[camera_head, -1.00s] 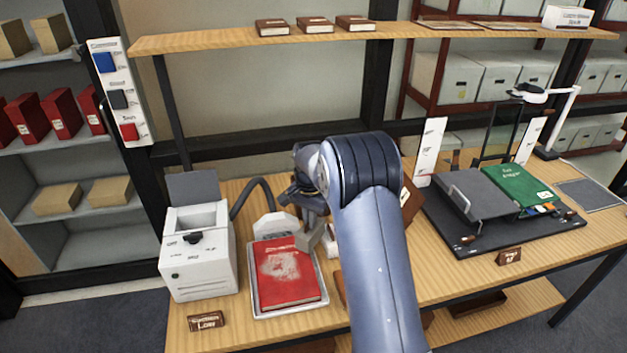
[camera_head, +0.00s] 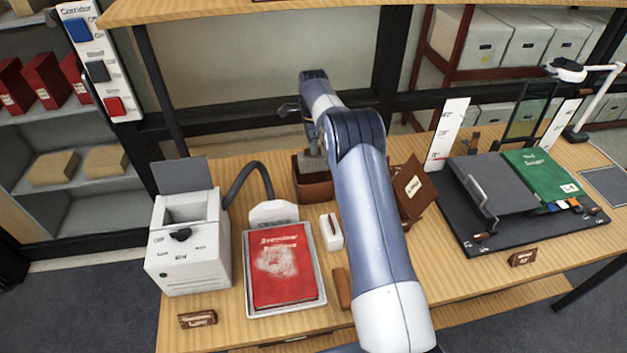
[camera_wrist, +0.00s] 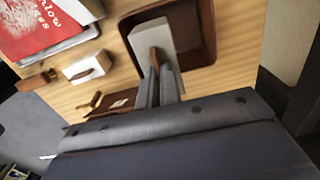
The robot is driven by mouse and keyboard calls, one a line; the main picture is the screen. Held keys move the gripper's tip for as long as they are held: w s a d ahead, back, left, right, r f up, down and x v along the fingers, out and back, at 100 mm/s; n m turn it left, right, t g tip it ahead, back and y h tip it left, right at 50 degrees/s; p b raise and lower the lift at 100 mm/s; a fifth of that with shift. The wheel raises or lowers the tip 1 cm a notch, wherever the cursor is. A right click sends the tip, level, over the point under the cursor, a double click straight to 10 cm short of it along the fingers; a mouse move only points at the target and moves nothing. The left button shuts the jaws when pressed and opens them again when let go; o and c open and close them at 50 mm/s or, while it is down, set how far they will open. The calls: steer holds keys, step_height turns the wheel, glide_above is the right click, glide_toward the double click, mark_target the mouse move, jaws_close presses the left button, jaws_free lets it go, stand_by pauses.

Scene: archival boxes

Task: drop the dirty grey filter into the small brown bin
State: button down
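The grey filter (camera_head: 313,162) is a pale grey block with a brown tab. My gripper (camera_head: 311,138) is above it, mostly hidden by my arm in the head view. In the wrist view the fingers (camera_wrist: 157,88) are closed around the brown tab of the filter (camera_wrist: 147,34). The small brown bin (camera_head: 314,190) stands open at the back of the table. The filter hangs at the bin's mouth, and its lower end is hidden in the head view. In the wrist view the filter overlaps the left side of the bin (camera_wrist: 208,50).
A white filter block (camera_head: 331,233) lies right of a tray with a dusty red book (camera_head: 283,266). A white machine (camera_head: 187,250) with a raised lid and hose stands left. A brown labelled stand (camera_head: 412,188) is right of my arm. A black scanner board (camera_head: 480,245) lies further right.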

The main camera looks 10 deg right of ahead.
steer(key=shift+f+b, duration=1)
steer(key=shift+f, duration=0.85)
steer(key=c, duration=1.5)
jaws_free()
steer(key=shift+c, duration=0.2)
step_height(320, 180, up, 11)
steer(key=shift+f+b, duration=0.1)
steer(key=shift+b, duration=0.5)
